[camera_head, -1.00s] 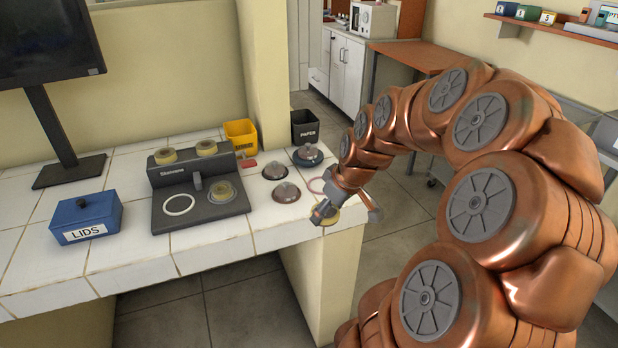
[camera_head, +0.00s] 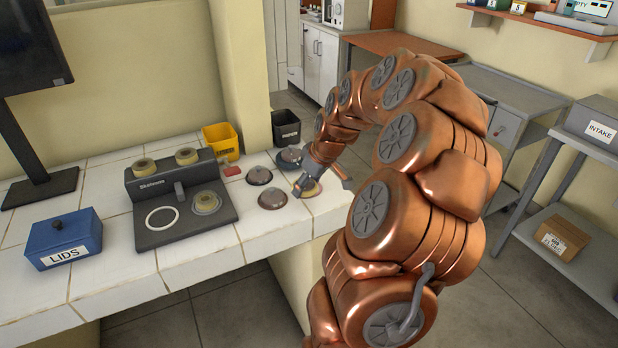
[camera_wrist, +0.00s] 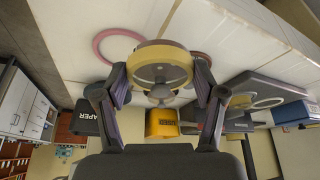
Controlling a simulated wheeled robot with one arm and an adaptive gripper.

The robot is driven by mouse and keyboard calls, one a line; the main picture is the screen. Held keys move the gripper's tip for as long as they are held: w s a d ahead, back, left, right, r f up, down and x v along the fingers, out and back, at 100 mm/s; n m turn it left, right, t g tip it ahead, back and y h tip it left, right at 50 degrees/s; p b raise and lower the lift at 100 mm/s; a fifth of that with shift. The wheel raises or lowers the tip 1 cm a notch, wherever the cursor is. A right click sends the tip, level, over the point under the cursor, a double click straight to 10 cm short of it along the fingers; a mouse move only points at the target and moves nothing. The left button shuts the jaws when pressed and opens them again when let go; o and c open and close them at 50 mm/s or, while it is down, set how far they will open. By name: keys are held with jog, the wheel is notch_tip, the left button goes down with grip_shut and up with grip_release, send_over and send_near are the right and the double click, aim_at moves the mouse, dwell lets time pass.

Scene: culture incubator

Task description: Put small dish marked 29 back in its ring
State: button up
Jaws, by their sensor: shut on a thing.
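My gripper (camera_head: 300,189) is shut on a small round dish (camera_wrist: 178,73) with a yellow rim. Its fingers grip the dish from both sides in the wrist view, above the white tiled counter. A pink ring (camera_wrist: 97,46) lies on the counter beside the dish in the wrist view. A red ring (camera_wrist: 207,58) is partly hidden behind the dish and a finger. A white ring (camera_head: 150,222) lies empty on the dark device (camera_head: 142,240).
A blue LIDS box (camera_head: 65,240), yellow bin (camera_head: 221,140) and black bin (camera_head: 286,128) are nearby. The counter's front edge (camera_head: 290,236) is close.

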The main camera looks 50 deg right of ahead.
jog(key=shift+w+d+f+p, duration=0.2)
jog(key=shift+w+d+p, duration=0.2)
jog(key=shift+w+d, duration=0.8)
jog(key=shift+w+d+f+p, duration=0.15)
jog(key=shift+w+d+p, duration=0.2)
jog(key=shift+w+d, duration=0.8)
jog(key=shift+s+d+f+p, duration=0.15)
jog(key=shift+f+p, duration=0.2)
jog(key=shift+f, duration=0.55)
jog(key=shift+s+d+f+p, duration=0.1)
jog(key=shift+f+p, duration=0.25)
jog(key=shift+f, duration=0.5)
jog(key=o, duration=1.3)
jog(key=b+v, duration=0.2)
jog(key=v, duration=1)
jog(key=shift+b, duration=0.35)
